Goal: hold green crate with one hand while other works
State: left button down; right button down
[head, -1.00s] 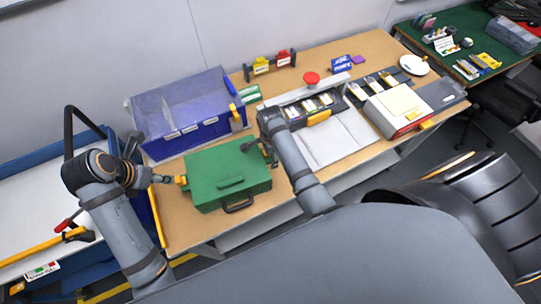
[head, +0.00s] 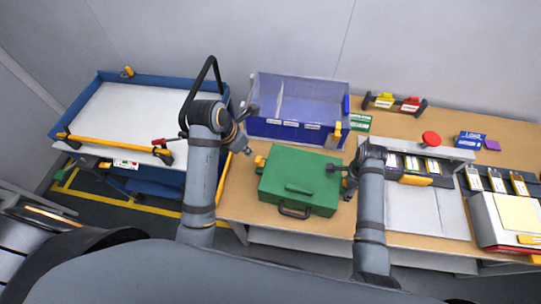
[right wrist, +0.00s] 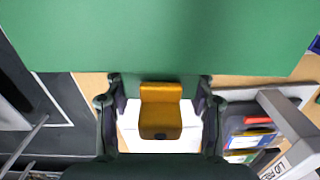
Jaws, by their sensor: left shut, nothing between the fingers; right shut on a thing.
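The green crate (head: 300,175), closed, with a dark front handle, sits on the wooden table in the head view. Its green side also fills the top of the right wrist view (right wrist: 160,35). My right gripper (head: 338,169) is at the crate's right side. In the right wrist view its fingers (right wrist: 160,100) are shut on an orange tab (right wrist: 160,110) at that side. My left gripper (head: 248,152) is shut and empty, just up and left of the orange tab (head: 260,161) on the crate's left side, seemingly apart from it.
A blue bin (head: 290,130) stands behind the crate. A white-topped cart (head: 130,115) with a blue rim is at the left. A grey station with a red button (head: 431,138) and labelled cells is to the right. Bare table (head: 238,195) shows left of the crate.

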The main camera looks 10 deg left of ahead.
pick_arm(q)
jog(key=w+a+f+m+g+h, duration=0.2)
jog(key=a+f+m+g+h, duration=0.15)
jog(key=f+m, duration=0.35)
pick_arm(e)
jog(key=shift+w+a, duration=0.1)
pick_arm(q)
jog(key=w+a+r+m+h, duration=0.2)
jog(key=a+r+m+h, duration=0.1)
jog(key=a, duration=0.6)
jog(key=shift+a+r+m, duration=0.2)
jog(key=shift+r+m, duration=0.7)
jog(key=shift+d, duration=0.1)
send_near(260, 162)
notch_tip(260, 162, down, 6)
jog(key=d, duration=0.2)
jog(key=shift+w, duration=0.3)
